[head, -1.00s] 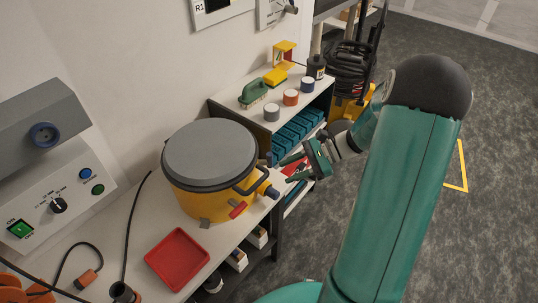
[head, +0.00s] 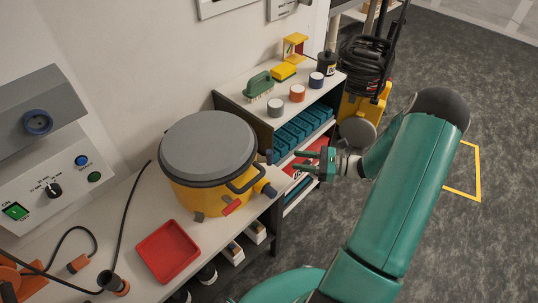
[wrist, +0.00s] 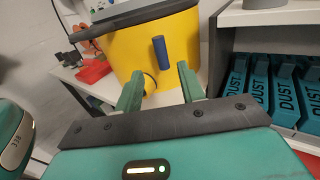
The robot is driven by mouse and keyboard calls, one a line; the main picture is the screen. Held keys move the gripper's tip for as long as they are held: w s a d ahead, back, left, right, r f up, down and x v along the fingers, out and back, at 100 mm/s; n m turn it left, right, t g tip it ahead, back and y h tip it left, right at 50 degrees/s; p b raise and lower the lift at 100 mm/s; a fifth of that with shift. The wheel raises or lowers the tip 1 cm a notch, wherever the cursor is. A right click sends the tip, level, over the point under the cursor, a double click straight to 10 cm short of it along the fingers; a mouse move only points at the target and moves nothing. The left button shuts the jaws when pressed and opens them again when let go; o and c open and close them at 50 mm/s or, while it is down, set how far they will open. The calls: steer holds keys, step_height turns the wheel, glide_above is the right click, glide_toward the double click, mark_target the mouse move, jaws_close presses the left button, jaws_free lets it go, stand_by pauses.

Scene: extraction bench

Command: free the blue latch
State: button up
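The blue latch (wrist: 161,52) stands upright on the side of the yellow drum (wrist: 125,50) in the wrist view. In the head view the yellow drum (head: 215,195) has a grey lid (head: 207,145) and sits on the bench. A small dark blue piece at the drum's right edge (head: 269,156) may be the latch; I cannot tell. My gripper (head: 298,160) is right of the drum, fingers pointing at it. In the wrist view my gripper (wrist: 158,78) is open and empty, its fingers apart below and either side of the latch, seemingly not touching it.
A red tray (head: 168,250) lies in front. A shelf of teal boxes (wrist: 283,90) stands right of the drum in the wrist view.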

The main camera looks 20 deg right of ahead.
mark_target(269, 156)
steer(key=x, duration=1)
steer(key=shift+w+a, duration=0.3)
steer(key=shift+d, duration=0.1)
steer(key=c, duration=0.8)
